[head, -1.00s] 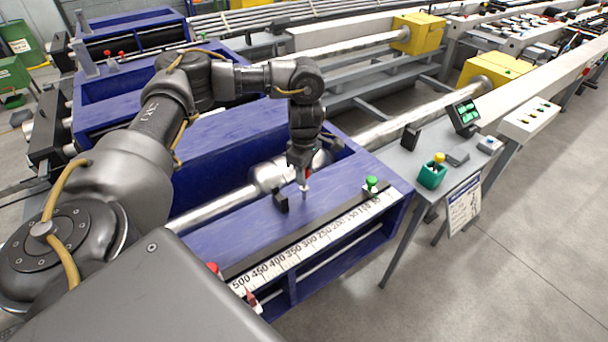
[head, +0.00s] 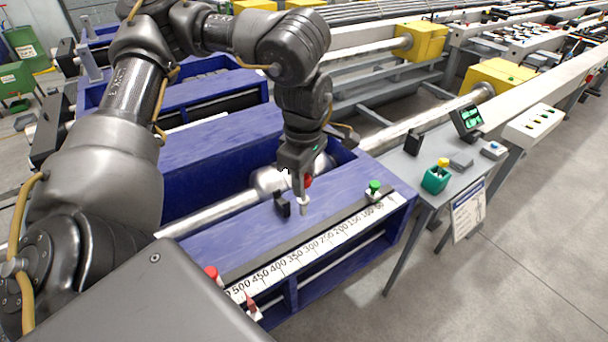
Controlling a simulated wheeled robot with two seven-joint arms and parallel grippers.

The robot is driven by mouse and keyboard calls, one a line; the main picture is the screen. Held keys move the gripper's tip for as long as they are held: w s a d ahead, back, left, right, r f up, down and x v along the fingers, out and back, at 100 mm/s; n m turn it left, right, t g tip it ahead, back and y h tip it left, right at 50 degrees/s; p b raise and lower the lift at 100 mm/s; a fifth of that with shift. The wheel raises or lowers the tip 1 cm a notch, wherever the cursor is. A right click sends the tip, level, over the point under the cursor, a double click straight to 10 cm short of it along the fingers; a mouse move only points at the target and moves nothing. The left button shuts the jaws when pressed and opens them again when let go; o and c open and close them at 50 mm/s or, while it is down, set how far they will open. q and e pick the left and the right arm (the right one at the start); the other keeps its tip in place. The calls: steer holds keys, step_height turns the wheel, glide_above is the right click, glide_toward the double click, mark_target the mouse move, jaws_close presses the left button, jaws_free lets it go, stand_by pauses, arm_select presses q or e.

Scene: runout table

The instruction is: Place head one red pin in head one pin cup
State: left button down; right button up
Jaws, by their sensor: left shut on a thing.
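My left gripper (head: 305,183) is shut on a red pin, whose red head (head: 308,181) shows between the fingers. Its pale metal shank (head: 304,204) points down over the blue bench top, beside a small black block; I cannot tell how much gap lies under it. A teal cup (head: 434,181) stands on the small grey side table to the right, with a yellow-topped pin (head: 443,163) in it. The gripper is left of the cup and apart from it. My right gripper is not in view.
A green-topped pin (head: 374,187) stands by the white scale (head: 320,246), between gripper and cup. Another red-topped pin (head: 212,272) is at the scale's left end. The side table (head: 408,168) also bears a black upright block (head: 413,143) and a green-lit panel (head: 467,121).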

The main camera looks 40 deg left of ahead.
arm_select(q)
steer(key=shift+d+f+m, duration=0.35)
steer(key=shift+d+m, duration=0.05)
steer(key=shift+m, duration=0.5)
steer(key=s+d+f+m, duration=0.2)
steer(key=d+f+m, duration=0.5)
steer(key=m, duration=1.1)
steer(key=shift+d, duration=0.3)
